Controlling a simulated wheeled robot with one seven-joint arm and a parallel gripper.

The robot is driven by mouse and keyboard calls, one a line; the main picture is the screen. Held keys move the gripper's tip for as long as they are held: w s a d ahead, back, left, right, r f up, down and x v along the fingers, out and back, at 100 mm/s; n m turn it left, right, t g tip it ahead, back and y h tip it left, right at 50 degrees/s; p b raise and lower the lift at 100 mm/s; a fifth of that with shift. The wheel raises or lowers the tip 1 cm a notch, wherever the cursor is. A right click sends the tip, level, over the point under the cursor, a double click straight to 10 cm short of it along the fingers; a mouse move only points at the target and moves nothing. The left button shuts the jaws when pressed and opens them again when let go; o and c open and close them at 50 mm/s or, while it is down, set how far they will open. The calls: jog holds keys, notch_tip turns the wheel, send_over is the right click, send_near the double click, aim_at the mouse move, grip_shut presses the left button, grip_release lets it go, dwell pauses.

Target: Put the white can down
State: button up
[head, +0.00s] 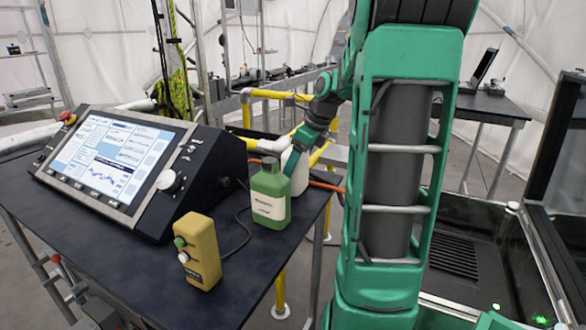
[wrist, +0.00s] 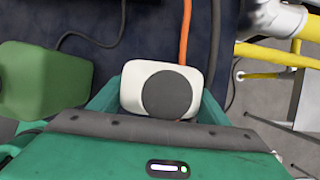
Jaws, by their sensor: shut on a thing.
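The white can (head: 301,177) is at the right part of the dark table, behind the green bottle (head: 270,195), which hides part of it. My gripper (head: 298,148) is shut on the can from above. In the wrist view the white can (wrist: 133,88) has a round dark cap and sits between the two green fingers of my gripper (wrist: 158,100). The can's base is hidden, so I cannot tell whether it touches the table. The green bottle also shows in the wrist view (wrist: 45,82), to the left of the can and apart from it.
A console with a lit screen (head: 110,155) fills the table's left side. A yellow control box (head: 199,250) stands at the table's front, with a black cable behind it. An orange hose (wrist: 185,30) runs close to the can. Yellow rails (head: 270,95) stand beyond the table (head: 130,275).

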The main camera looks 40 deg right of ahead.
dwell(0.3)
jog(key=o, duration=1.5)
jog(key=shift+f, duration=0.1)
jog(key=shift+o, duration=0.2)
jog(key=v, duration=1.2)
